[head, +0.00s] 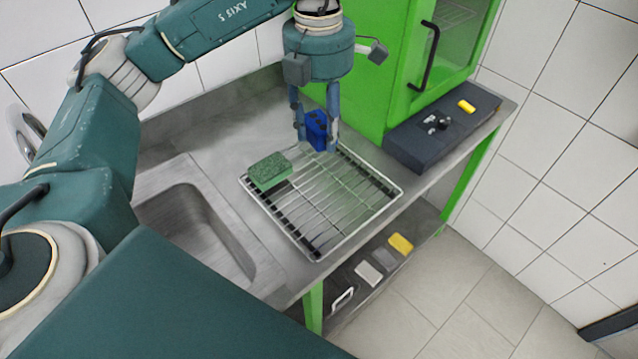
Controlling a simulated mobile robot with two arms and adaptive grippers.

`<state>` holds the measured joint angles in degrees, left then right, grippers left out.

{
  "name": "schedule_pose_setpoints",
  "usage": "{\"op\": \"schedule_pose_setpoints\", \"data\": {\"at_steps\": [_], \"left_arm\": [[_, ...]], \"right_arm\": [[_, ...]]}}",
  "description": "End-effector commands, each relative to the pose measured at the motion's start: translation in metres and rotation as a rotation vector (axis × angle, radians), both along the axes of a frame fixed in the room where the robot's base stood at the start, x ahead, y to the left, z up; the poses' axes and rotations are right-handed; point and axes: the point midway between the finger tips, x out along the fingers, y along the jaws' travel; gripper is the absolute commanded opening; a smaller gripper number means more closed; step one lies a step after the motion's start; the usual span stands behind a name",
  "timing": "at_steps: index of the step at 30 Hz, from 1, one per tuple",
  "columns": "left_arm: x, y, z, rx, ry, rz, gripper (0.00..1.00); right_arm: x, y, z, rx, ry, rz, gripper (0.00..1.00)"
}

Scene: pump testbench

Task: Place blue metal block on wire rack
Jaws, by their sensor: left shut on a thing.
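The blue metal block (316,125) is held between the fingers of my left gripper (317,138), which is shut on it. The gripper points down over the back edge of the wire rack (345,219). I cannot tell whether the block touches the rack or hangs just above it. The rack lies on the steel counter, and its middle and front are bare. A green sponge-like block (270,171) sits on the rack's left back corner. My right gripper is not in view.
A sink basin (200,235) lies left of the rack. A green cabinet (395,60) with a black handle stands behind. A dark control box (442,125) with a yellow piece (466,106) is at the right. A lower shelf holds a yellow block (400,244) and a white block (368,273).

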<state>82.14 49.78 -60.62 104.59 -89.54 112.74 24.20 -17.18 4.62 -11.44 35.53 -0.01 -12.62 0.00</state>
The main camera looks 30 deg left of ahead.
Motion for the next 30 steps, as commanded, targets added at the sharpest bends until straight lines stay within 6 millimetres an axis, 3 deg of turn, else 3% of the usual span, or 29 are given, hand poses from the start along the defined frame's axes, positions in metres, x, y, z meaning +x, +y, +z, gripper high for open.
{"op": "schedule_pose_setpoints", "data": {"at_steps": [5, 8, 21, 25, 30], "left_arm": [[0.005, 0.004, 0.006, 0.002, 0.005, 0.164, 0.05], [0.005, 0.005, -0.002, 0.004, 0.01, 0.193, 0.05], [0.003, 0.005, -0.112, 0.004, 0.013, 0.192, 0.05], [0.004, 0.005, -0.136, 0.004, 0.01, 0.193, 0.05], [0.005, 0.004, -0.152, 0.001, 0.008, 0.192, 0.05]], "right_arm": [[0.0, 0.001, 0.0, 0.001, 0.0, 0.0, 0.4], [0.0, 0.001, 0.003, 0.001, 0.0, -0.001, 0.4], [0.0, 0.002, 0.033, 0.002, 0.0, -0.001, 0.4], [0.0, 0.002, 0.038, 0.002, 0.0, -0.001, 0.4], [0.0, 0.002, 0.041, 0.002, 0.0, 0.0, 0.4]]}}
